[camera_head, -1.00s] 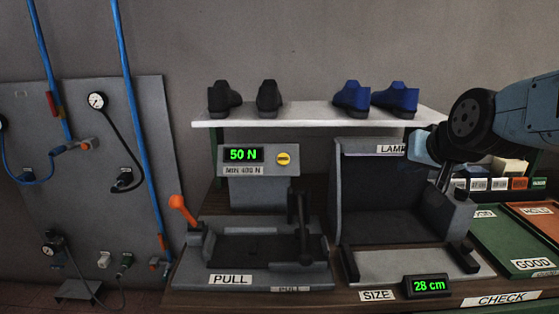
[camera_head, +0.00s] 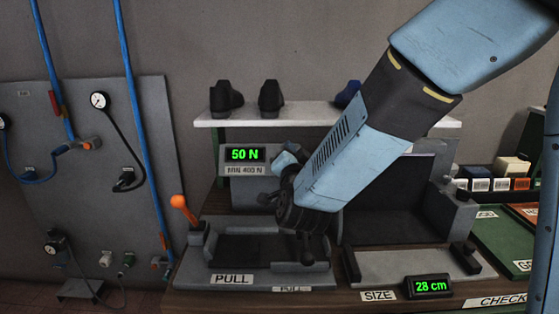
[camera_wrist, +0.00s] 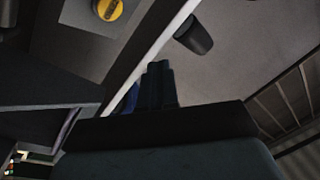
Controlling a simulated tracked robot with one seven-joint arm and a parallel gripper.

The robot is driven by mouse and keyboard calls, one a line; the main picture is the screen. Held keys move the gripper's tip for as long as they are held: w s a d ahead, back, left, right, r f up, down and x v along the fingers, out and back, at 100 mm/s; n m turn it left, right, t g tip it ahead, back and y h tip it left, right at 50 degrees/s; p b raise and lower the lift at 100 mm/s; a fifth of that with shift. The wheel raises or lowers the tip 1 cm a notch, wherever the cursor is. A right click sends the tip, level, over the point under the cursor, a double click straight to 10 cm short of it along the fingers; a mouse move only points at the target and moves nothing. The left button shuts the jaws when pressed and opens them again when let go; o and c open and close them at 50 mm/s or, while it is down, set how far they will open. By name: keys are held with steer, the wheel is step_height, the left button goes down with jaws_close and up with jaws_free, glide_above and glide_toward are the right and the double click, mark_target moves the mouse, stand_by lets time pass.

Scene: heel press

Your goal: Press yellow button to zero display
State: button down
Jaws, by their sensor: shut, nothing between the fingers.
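The force display (camera_head: 245,154) on the grey press box reads 50 N in green. The yellow button shows at the top edge of the wrist view (camera_wrist: 109,10), round, with a dark mark, on a grey panel. In the head view the button is hidden behind my wrist and gripper.
The press has an orange lever (camera_head: 184,208) at left and a PULL label (camera_head: 232,279). A white shelf (camera_head: 300,117) with dark shoes (camera_head: 271,97) lies above. The size station with a 28 cm display (camera_head: 427,287) stands right. My arm covers much of the middle.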

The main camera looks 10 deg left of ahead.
steer(key=shift+s+a+f, duration=0.1)
steer(key=shift+s+a, duration=0.05)
steer(key=shift+a, duration=0.05)
stand_by(0.3)
steer(key=w+a+f, duration=0.1)
steer(key=w+f, duration=0.4)
steer(key=w, duration=0.2)
steer(key=shift+a+f, duration=0.15)
steer(key=shift+a, duration=0.15)
steer(key=shift+w, duration=0.1)
stand_by(2.1)
steer(key=shift+w+a+f, duration=0.1)
steer(key=shift+w+f, duration=0.05)
steer(key=shift+w, duration=0.15)
steer(key=shift+w+a+f, duration=0.1)
steer(key=shift+w+f, duration=0.2)
steer(key=shift+w, duration=0.05)
stand_by(1.0)
stand_by(0.3)
steer(key=shift+s+r, duration=0.55)
steer(key=shift+s, duration=0.15)
